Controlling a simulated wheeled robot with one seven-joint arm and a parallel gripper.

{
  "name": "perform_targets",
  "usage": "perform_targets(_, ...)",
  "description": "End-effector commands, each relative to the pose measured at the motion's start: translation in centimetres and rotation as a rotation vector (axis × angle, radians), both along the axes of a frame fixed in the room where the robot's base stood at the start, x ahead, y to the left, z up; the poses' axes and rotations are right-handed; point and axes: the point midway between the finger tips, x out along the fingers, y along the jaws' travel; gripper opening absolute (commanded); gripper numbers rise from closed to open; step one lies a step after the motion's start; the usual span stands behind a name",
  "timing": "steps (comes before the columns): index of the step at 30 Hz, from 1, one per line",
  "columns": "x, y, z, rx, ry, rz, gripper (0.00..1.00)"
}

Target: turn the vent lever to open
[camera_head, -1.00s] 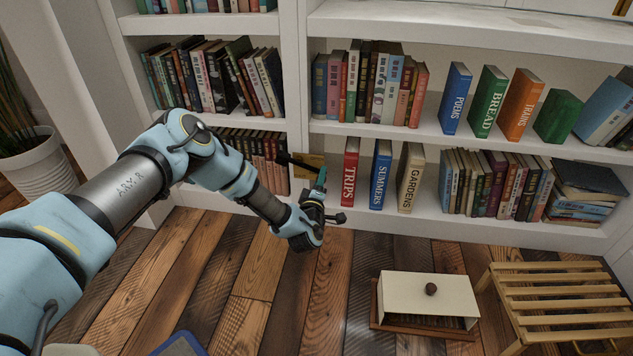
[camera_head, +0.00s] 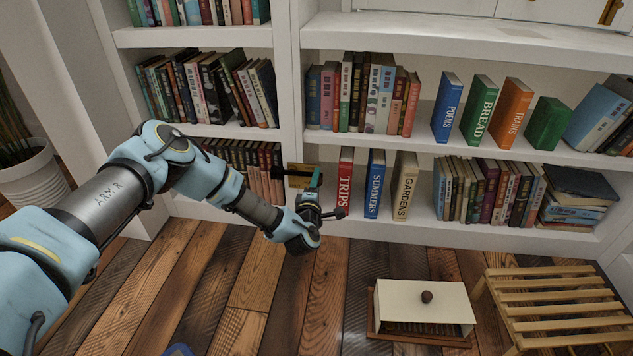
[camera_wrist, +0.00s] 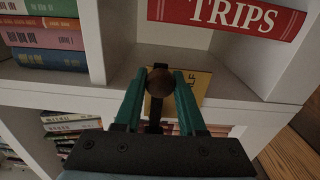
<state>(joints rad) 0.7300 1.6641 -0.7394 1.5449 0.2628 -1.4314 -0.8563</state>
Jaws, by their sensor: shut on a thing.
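My gripper (camera_head: 314,181) is at the front edge of the lower shelf, left of the red TRIPS book. In the wrist view its two green fingers (camera_wrist: 160,84) are closed around the vent lever, with a brown round knob (camera_wrist: 159,82) between their tips. A dark stem shows behind the knob. A yellow plate (camera_wrist: 194,86) with partly hidden lettering lies behind the fingers; it also shows in the head view (camera_head: 296,181). A dark bar (camera_head: 279,173) sticks out left of my fingers. Much of the lever is hidden, so its exact angle is unclear.
The TRIPS book (camera_head: 345,180), SUMMERS book (camera_head: 375,184) and GARDENS book (camera_head: 404,187) stand just right of my gripper. A shelf upright (camera_head: 290,95) is close on the left.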

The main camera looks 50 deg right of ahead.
Motion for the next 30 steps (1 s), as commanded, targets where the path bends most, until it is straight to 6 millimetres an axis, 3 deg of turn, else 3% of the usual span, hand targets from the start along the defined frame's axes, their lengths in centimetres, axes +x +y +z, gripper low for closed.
perform_targets(4, -0.1, 0.0, 0.0, -0.001, 0.002, -0.001, 0.00)
perform_targets(5, -0.1, 0.0, 0.0, -0.001, 0.002, -0.001, 0.41)
perform_targets(12, 0.0, 0.0, 0.1, -0.001, -0.001, 0.000, 0.68)
perform_targets(23, -0.4, 0.5, 0.1, 0.001, 0.000, -0.001, 0.68)
perform_targets(30, -2.5, 3.9, 0.3, 0.003, 0.002, -0.001, 0.68)
